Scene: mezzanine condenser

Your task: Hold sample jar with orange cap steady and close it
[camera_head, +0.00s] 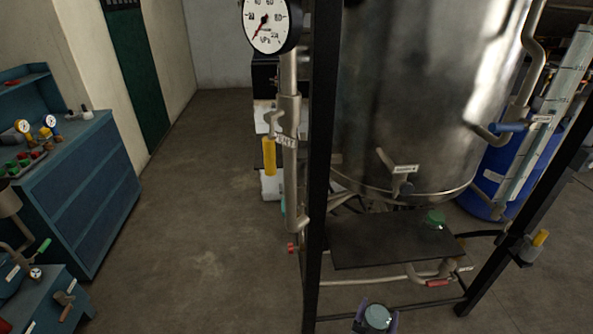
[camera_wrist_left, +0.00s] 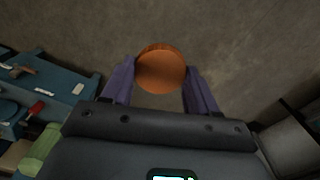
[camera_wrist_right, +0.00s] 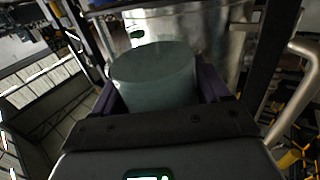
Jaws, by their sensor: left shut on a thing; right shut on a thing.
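The orange cap (camera_wrist_left: 160,70) shows in the left wrist view as a round disc between the purple fingers of my left gripper (camera_wrist_left: 160,75), which is shut on it. The floor shows behind the cap. The sample jar (camera_wrist_right: 155,78), a wide grey-green glassy cylinder, fills the middle of the right wrist view. My right gripper (camera_head: 378,318) is shut around the jar, which also shows from above at the bottom of the head view (camera_head: 377,315). No orange cap shows on the jar. My left gripper is outside the head view, so the gap between cap and jar cannot be judged.
A black frame post (camera_head: 320,170) and dark shelf (camera_head: 390,242) stand beyond the jar, with a green item (camera_head: 434,217) on the shelf. A large steel vessel (camera_head: 430,90) is above. Blue cabinets (camera_head: 85,190) stand at left. The floor between is clear.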

